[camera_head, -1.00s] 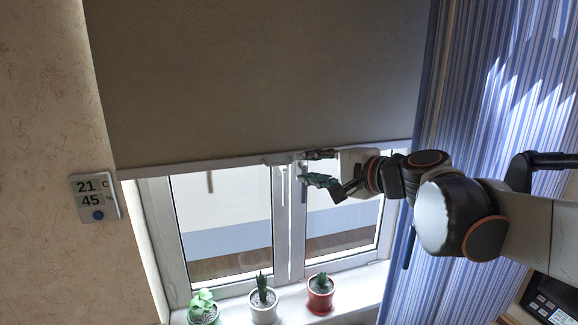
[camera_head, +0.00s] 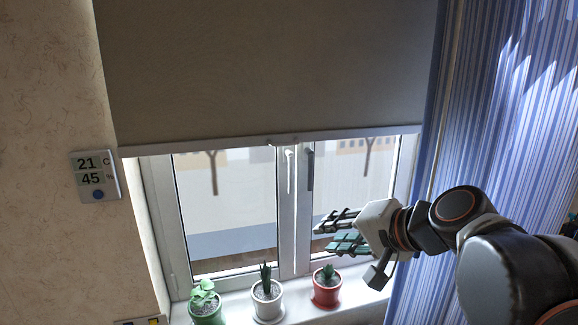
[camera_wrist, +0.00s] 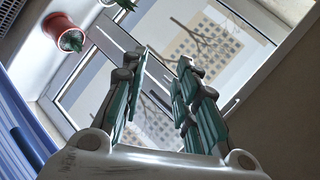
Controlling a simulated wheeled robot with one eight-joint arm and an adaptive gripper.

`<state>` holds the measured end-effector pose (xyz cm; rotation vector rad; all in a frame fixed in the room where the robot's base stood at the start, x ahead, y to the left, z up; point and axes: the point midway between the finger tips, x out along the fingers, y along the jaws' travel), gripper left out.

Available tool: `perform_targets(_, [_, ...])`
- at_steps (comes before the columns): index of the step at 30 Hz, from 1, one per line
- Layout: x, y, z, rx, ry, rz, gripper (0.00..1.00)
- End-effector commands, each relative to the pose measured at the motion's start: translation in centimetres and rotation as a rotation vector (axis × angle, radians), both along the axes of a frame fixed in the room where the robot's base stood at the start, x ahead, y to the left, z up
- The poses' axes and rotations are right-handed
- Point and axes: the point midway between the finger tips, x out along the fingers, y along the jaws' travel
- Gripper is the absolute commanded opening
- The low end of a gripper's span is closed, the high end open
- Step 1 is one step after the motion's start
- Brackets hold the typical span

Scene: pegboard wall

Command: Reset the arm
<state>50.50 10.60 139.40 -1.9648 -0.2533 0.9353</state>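My gripper (camera_head: 338,232) is in front of the lower right part of the window, above the red pot and apart from the blind. In the wrist view its two green-padded fingers (camera_wrist: 155,95) are spread with an empty gap between them. The roller blind (camera_head: 265,70) hangs partway down, and its light bottom bar (camera_head: 220,147) crosses the top of the window.
A green pot (camera_head: 206,312), a white pot (camera_head: 267,301) and a red pot (camera_head: 327,288) with plants stand on the sill below my gripper. A striped blue curtain (camera_head: 480,130) hangs at right. A wall display (camera_head: 95,176) is at left.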

Motion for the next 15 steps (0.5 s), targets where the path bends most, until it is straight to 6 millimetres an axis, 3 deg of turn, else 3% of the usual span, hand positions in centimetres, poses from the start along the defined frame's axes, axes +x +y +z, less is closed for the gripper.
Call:
perform_targets(1, [-1.9, -0.5, -4.5, -0.097, 0.003, 0.026, 0.28])
perform_targets(6, [-7.2, -3.7, -14.4, -0.442, 0.016, 0.114, 0.28])
perform_targets(10, [-10.6, -6.6, -20.5, -0.676, 0.031, 0.177, 0.28])
perform_targets(15, [-13.2, -9.5, -24.8, -0.877, 0.048, 0.229, 0.28])
